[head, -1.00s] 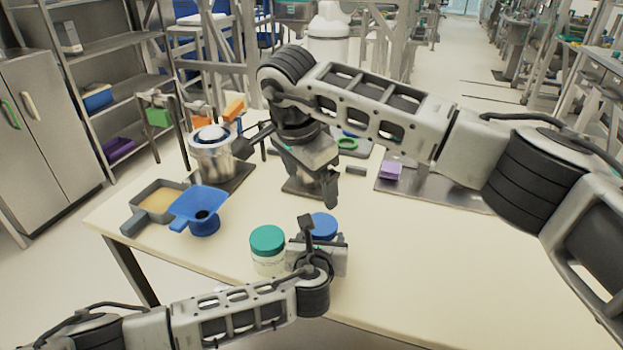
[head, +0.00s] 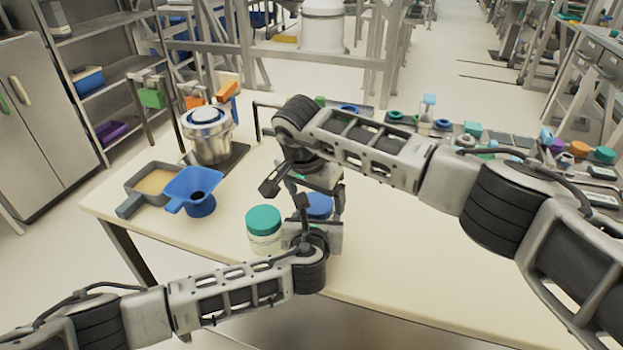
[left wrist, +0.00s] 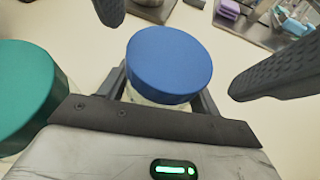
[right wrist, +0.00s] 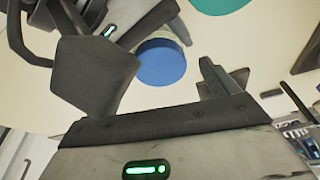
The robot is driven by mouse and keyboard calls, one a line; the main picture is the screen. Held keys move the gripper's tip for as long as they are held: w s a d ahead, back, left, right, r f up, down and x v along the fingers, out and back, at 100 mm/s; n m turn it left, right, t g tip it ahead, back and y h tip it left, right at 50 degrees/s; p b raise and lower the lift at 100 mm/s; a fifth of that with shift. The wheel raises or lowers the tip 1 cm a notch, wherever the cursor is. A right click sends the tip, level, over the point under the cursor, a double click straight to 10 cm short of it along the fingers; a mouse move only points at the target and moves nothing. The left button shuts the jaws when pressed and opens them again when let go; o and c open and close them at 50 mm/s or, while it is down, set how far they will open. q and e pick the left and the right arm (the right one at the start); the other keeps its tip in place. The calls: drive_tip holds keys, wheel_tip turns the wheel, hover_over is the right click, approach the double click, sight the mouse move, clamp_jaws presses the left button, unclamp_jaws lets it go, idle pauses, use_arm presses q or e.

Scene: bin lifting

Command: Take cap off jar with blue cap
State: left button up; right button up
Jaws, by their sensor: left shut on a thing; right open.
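The jar with the blue cap (head: 319,207) stands near the table's front edge, its body mostly hidden. My left gripper (head: 312,232) is shut on this jar's body below the cap. In the left wrist view the blue cap (left wrist: 169,62) is on the jar, with a strip of clear glass below it. My right gripper (head: 320,193) is open above the jar. Its dark fingers show on either side of the cap in the left wrist view, apart from it. In the right wrist view the blue cap (right wrist: 161,62) lies between the two open fingers.
A jar with a green cap (head: 264,230) stands just left of my left gripper. A blue funnel (head: 196,192), a tray of tan material (head: 155,183) and a metal pot (head: 207,137) are further left.

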sight(316, 204)
drive_tip(key=shift+w+d+f, duration=0.1)
drive_tip(key=shift+w+f, duration=0.05)
drive_tip(key=shift+f, duration=0.5)
drive_tip(key=c, duration=1.2)
drive_tip(key=shift+r, duration=0.25)
drive_tip(key=shift+r, duration=0.85)
drive_tip(key=shift+r, duration=2)
use_arm(q)
drive_tip(key=o, duration=1.5)
drive_tip(key=shift+c, duration=0.2)
